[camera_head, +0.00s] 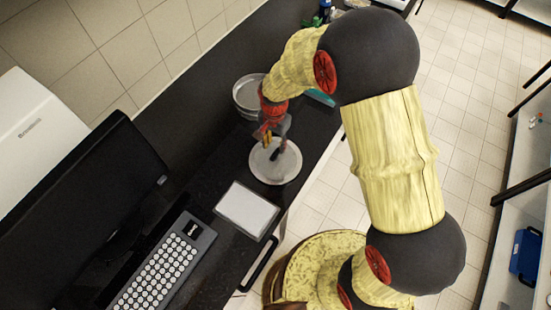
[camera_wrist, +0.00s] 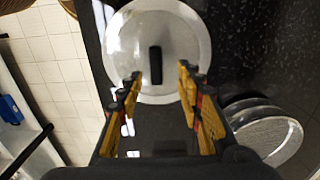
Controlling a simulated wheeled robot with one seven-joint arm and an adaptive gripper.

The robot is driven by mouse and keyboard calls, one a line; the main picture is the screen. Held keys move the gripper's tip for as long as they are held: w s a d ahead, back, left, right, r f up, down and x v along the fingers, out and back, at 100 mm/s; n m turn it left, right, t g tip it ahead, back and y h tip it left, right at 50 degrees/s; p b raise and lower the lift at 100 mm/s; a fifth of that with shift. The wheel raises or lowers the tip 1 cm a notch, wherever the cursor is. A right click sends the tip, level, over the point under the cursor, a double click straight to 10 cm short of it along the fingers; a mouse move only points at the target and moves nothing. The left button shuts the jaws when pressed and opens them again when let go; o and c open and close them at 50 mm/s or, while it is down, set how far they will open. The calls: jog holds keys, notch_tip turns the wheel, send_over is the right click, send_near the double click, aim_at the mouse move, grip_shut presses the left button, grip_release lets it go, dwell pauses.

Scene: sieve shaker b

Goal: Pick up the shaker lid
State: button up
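The shaker lid (camera_head: 277,171) is a pale, round disc lying flat on the dark counter, near its front edge. In the wrist view the lid (camera_wrist: 192,35) fills the upper middle, with a black bar handle (camera_wrist: 155,65) standing at its centre. My gripper (camera_head: 273,150) is above the lid in the head view and partly covers it. In the wrist view my gripper (camera_wrist: 160,80) is open, with its yellow-padded fingers apart and nothing held. The handle lies ahead of the gap between the fingertips; whether the fingers flank it I cannot tell.
Round metal sieve pans (camera_head: 247,95) stand behind the lid and also show in the wrist view (camera_wrist: 268,132). A flat white-topped device (camera_head: 246,209), a keyboard (camera_head: 165,265) and a black monitor (camera_head: 85,205) occupy the counter to the left. Tiled floor lies off the front edge.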

aim_at(275, 153)
jog(key=f, duration=0.4)
jog(key=shift+s+d+f, duration=0.1)
jog(key=shift+s, duration=0.2)
jog(key=shift+c, duration=0.7)
jog(key=c, duration=0.7)
grip_shut()
